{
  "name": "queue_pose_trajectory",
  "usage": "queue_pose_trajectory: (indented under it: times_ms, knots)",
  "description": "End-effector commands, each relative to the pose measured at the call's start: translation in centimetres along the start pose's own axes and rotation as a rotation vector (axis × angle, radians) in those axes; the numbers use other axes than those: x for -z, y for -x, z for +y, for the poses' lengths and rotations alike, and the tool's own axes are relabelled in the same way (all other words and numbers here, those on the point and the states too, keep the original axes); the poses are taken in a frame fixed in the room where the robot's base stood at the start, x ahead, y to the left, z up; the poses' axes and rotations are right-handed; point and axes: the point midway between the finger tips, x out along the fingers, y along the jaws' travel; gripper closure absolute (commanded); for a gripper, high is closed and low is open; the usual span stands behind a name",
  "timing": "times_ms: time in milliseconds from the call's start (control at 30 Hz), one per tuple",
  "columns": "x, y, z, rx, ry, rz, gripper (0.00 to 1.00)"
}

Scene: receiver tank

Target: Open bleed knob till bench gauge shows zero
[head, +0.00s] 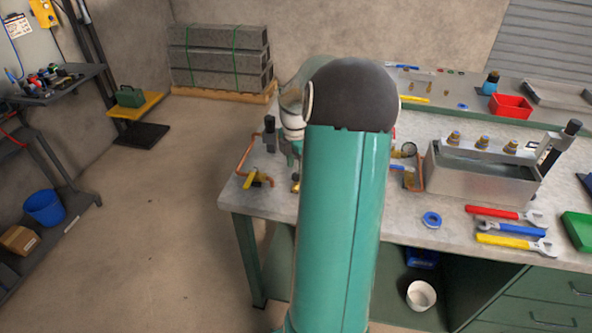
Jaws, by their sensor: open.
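My green arm with a dark rounded joint fills the middle of the head view and hides part of the bench. My gripper is not visible behind it. A small round gauge (409,149) stands on the bench just right of my arm; its needle is too small to read. A copper pipe (245,155) with a yellow-handled valve (255,178) is at the bench's left end. A dark upright fitting (269,134) stands near it. I cannot make out the bleed knob; it may be hidden behind my arm.
A grey metal tank (478,178) with brass fittings stands on the bench (390,215) at right. Several wrenches, including a red one (500,212), and a blue ring (431,219) lie in front. A white bucket (421,295) is below.

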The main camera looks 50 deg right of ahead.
Motion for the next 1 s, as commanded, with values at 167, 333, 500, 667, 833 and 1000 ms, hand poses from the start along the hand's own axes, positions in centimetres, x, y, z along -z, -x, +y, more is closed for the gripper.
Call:
queue_pose_trajectory:
  times_ms: [167, 333, 500, 667, 833, 1000]
  knots:
    - [0.0, -2.0, 0.1, 0.001, 0.002, 0.0, 0.52]
    - [0.0, -2.3, 0.2, 0.0, 0.003, -0.001, 0.52]
    - [0.0, -2.3, 0.2, -0.001, 0.002, -0.001, 0.54]
    - [0.0, -2.3, 0.2, -0.001, 0.002, -0.001, 0.85]
    - [0.0, -2.3, 0.2, 0.0, 0.001, -0.001, 0.96]
    - [0.0, -2.3, 0.2, 0.0, -0.017, 0.0, 0.96]
